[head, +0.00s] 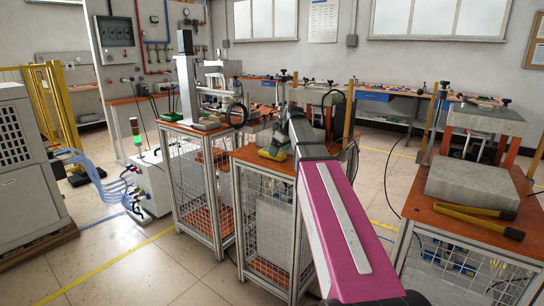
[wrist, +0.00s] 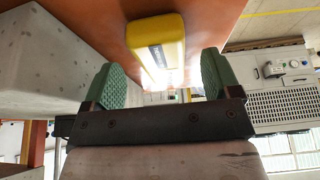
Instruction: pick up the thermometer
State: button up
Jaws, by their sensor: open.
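The thermometer appears to be the yellow block-like object (wrist: 158,45) with a dark label on its side, on the orange tabletop in the wrist view. Its near end is glare-bright. My gripper (wrist: 162,78) is open, with one green ribbed finger on each side of the yellow object. Gaps show between the object and both fingers, so it is not clasped. In the head view, my gripper (head: 276,145) is low over the middle orange-topped bench, and a small yellow part of the thermometer (head: 268,155) shows beside the green fingers. My arm hides part of this spot.
The middle bench (head: 250,158) has wire-mesh sides. A grey block (wrist: 45,65) stands close on the left in the wrist view. A right-hand bench holds a concrete-like slab (head: 470,183) and yellow-handled tongs (head: 470,218). A press-like machine (head: 187,75) stands on the left bench.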

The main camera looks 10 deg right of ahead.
jog(key=shift+x, duration=0.85)
jog(key=c, duration=1.1)
jog(key=shift+r, duration=0.15)
